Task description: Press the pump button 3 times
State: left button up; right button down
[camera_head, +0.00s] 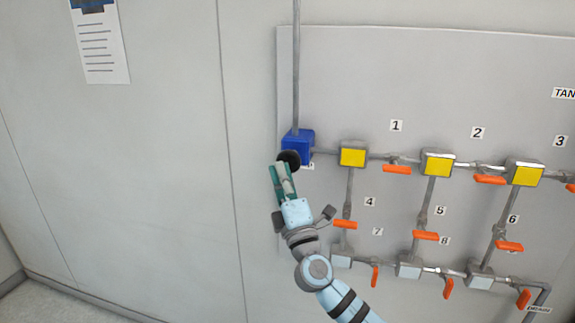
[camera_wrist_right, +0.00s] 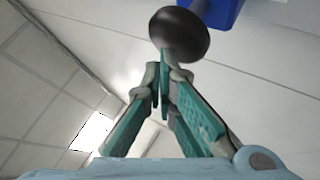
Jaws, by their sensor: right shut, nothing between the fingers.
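The pump is a blue box (camera_head: 297,143) on the wall panel, with a round black button (camera_head: 289,158) on its front. In the wrist view the black button (camera_wrist_right: 180,34) is at the top centre, with part of the blue box (camera_wrist_right: 215,10) behind it. My right gripper (camera_head: 280,168) is shut and empty, with its fingertips right at the button's lower edge. In the wrist view the fingertips (camera_wrist_right: 170,62) meet just below the button; I cannot tell whether they touch it. My left gripper is not in view.
Right of the pump, grey pipes link yellow boxes (camera_head: 353,157) and several orange valve handles (camera_head: 397,170) on the panel (camera_head: 430,80). Lower pipes with pale boxes (camera_head: 409,271) run near my right arm. The wall left of the panel is clear except for a paper notice (camera_head: 100,45).

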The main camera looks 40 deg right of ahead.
jog(key=shift+w+d+r+b, duration=0.1)
jog(key=shift+w+d+b, duration=0.45)
jog(key=shift+d, duration=0.1)
jog(key=shift+w+d+b, duration=0.4)
jog(key=shift+d+b, duration=0.15)
jog(key=shift+d, duration=0.1)
dwell(1.8)
dwell(0.3)
jog(key=s+a+p, duration=0.1)
jog(key=s+a, duration=0.1)
jog(key=a, duration=0.1)
jog(key=shift+s, duration=0.15)
dwell(0.3)
jog(key=shift+a, duration=0.1)
jog(key=s+a+p, duration=0.1)
jog(key=a, duration=0.1)
jog(key=s+a, duration=0.2)
jog(key=shift+p, duration=0.35)
jog(key=shift+w, duration=0.1)
dwell(1.8)
